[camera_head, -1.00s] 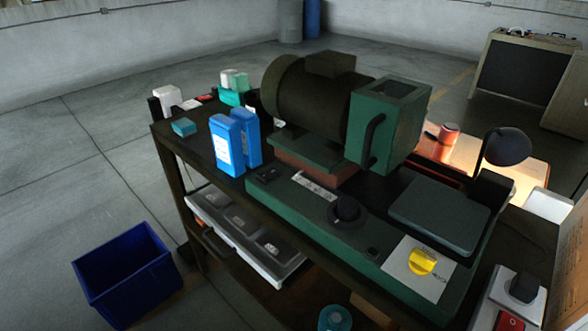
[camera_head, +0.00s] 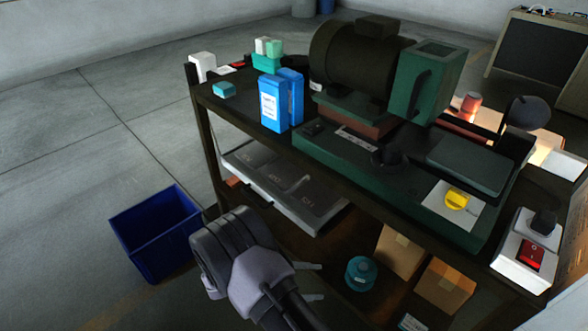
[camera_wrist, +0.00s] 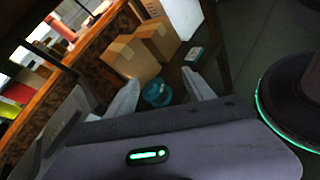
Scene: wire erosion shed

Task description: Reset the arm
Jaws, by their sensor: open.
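My gripper (camera_head: 314,282) is in the lower middle of the head view, low in front of the bench's lower shelf. Its two thin fingers point right and stand apart. In the wrist view the pale fingers (camera_wrist: 160,92) are spread, with nothing held between them. A teal round roll (camera_head: 361,273) lies on the lower shelf beyond the fingertips. The roll also shows between the fingers in the wrist view (camera_wrist: 157,93), farther off and not touched. My forearm runs out of the bottom edge of the head view.
The dark bench (camera_head: 232,112) carries a green grinder-like machine (camera_head: 428,82) and blue boxes (camera_head: 273,103). Below are a grey tray (camera_head: 327,216) and cardboard boxes (camera_head: 399,252). A blue bin (camera_head: 155,232) stands on the floor left of my gripper. The floor farther left is clear.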

